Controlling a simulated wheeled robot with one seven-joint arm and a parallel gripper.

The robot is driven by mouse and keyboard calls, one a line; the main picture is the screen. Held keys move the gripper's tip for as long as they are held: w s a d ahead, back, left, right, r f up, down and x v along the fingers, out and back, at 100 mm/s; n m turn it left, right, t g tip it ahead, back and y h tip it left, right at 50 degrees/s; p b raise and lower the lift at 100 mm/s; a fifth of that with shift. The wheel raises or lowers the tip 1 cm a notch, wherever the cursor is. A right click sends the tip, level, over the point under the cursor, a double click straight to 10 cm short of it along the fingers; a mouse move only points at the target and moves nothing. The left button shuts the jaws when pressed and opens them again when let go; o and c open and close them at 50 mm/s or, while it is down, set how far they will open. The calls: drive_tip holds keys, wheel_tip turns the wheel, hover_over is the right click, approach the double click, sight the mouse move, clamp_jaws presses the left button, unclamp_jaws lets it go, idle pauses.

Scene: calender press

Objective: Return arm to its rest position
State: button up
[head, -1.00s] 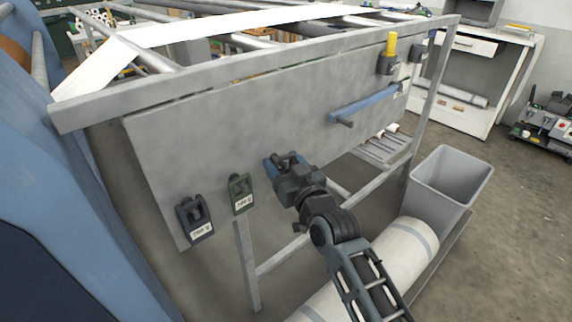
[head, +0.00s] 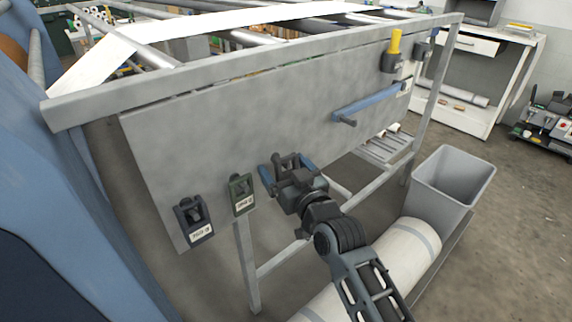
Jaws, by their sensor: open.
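My arm reaches up from the bottom right in the head view, and my gripper (head: 286,164) is in front of the grey panel (head: 230,130). Its jaws are open and I see nothing held between them. A blue fitting (head: 267,180) on the panel shows at both sides of the gripper and is mostly hidden behind it. I cannot tell whether the gripper touches it.
A dark blue labelled switch unit (head: 194,222) and a green one (head: 240,194) sit left of the gripper. A blue bar with a handle (head: 368,104) and a yellow-topped unit (head: 393,50) are to the right. A white roll (head: 405,250) and grey bin (head: 453,180) stand near my arm.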

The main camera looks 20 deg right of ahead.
drive_tip(key=s+f+m+g+h, duration=0.1)
drive_tip(key=s+f, duration=0.2)
drive_tip(key=s, duration=1.2)
drive_tip(key=s+f+g, duration=0.1)
drive_tip(key=s+f, duration=0.3)
drive_tip(key=s, duration=1)
drive_tip(key=s+r, duration=0.3)
drive_tip(key=s, duration=0.7)
drive_tip(key=s+r+g, duration=0.1)
drive_tip(key=s+r, duration=0.2)
drive_tip(key=s, duration=0.7)
drive_tip(key=shift+s+d+r+b, duration=0.3)
drive_tip(key=shift+d+r+b, duration=0.05)
drive_tip(key=shift+r+b, duration=0.1)
